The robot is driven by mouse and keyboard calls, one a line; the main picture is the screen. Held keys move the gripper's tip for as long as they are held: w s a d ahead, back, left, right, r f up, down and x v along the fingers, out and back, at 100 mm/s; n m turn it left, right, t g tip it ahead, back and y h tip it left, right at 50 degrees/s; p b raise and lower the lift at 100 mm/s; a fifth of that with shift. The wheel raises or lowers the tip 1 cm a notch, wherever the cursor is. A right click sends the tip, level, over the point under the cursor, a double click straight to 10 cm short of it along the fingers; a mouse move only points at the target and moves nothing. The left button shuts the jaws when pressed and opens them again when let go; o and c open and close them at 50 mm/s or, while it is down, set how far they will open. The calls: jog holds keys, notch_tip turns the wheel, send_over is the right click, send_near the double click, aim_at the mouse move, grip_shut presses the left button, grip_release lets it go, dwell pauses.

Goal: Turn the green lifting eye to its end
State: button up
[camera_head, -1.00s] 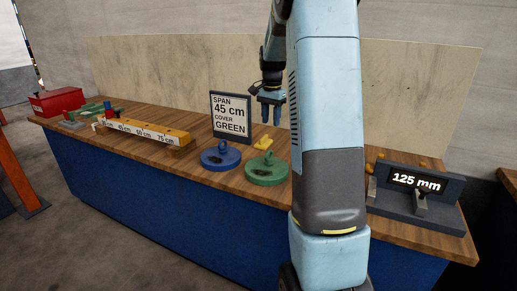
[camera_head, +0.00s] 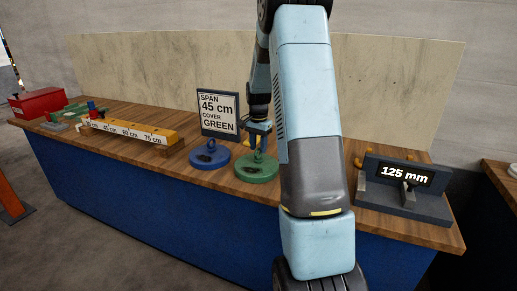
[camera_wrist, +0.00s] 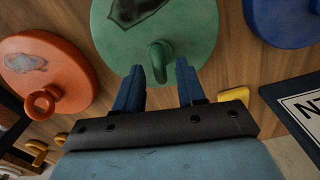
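The green cover (camera_head: 256,170) is a round disc lying on the wooden bench, with a green lifting eye (camera_wrist: 160,58) standing up from its middle. In the wrist view the green disc (camera_wrist: 130,35) fills the upper middle and has a dark patch. My gripper (camera_wrist: 158,78) is open, its two blue fingers apart. The eye shows between and just beyond the fingertips, with gaps on both sides. In the head view my gripper (camera_head: 259,135) is above the green cover and partly hides its eye.
A blue cover (camera_head: 210,157) lies close left of the green one. An orange cover (camera_wrist: 50,75) shows in the wrist view. The sign (camera_head: 218,112) reads span 45 cm, cover green. A gauge (camera_head: 405,185) reads 125 mm. A yellow scale bar (camera_head: 135,132) lies left.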

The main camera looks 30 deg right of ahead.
jog(key=shift+f, duration=0.65)
jog(key=shift+c, duration=0.2)
grip_shut()
